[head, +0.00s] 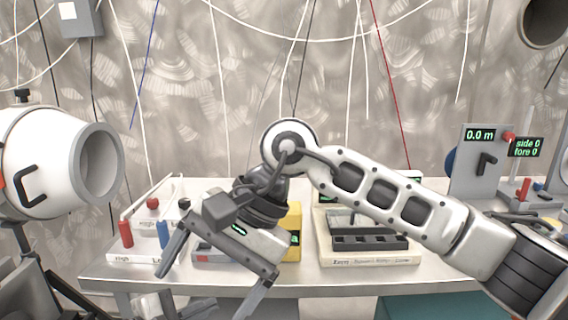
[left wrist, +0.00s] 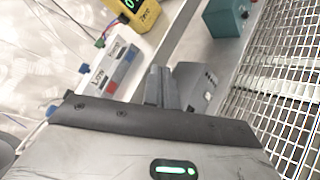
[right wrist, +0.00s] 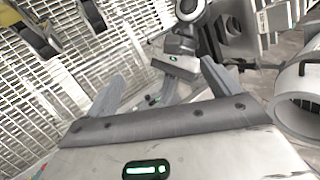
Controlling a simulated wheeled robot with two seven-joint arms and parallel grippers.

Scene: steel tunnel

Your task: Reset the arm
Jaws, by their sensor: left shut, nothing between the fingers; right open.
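My right gripper (head: 205,287) hangs over the front left part of the bench in the head view, its arm crossing from the right. Its two fingers are wide apart and hold nothing; they also stand apart in the right wrist view (right wrist: 163,75). My left gripper (head: 166,303) is low in the head view, partly cut off by the bottom edge. In the left wrist view its fingers (left wrist: 162,86) are together with nothing between them. Parts of my other arm show beyond the right fingers in the right wrist view.
The bench (head: 300,278) carries a white box with red and blue posts (head: 140,245), a yellow meter (head: 293,222) and a compartmented tray (head: 370,258). A white cylinder (head: 50,160) stands at left. A grey panel (head: 474,165) reads 0.0 m. A teal box (left wrist: 228,16) shows in the left wrist view.

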